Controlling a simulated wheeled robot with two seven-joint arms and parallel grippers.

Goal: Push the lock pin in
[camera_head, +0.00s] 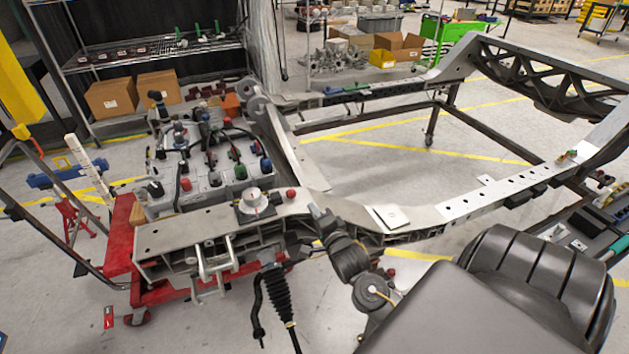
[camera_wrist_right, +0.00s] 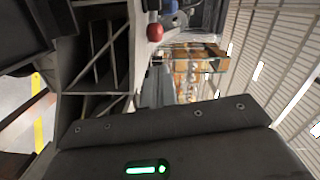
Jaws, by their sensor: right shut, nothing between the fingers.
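A small red round knob (camera_head: 291,194) stands on the grey chassis rail (camera_head: 190,231); I take it for the lock pin's head, but its shaft is hidden. The red knob also shows near the top of the right wrist view (camera_wrist_right: 154,32). My right gripper (camera_head: 318,212) is shut and empty, beside the rail and a little right of the knob, apart from it. The dark body of my right gripper fills the bottom of the right wrist view, with a green light on it. My left gripper is not in view.
A round silver fitting (camera_head: 254,201) sits on the rail left of the knob. Metal brackets (camera_head: 216,262) and a black ribbed boot (camera_head: 277,290) hang off the near side. A red stand (camera_head: 124,240) carries the frame's left end. Bare floor (camera_head: 385,168) shows inside the frame.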

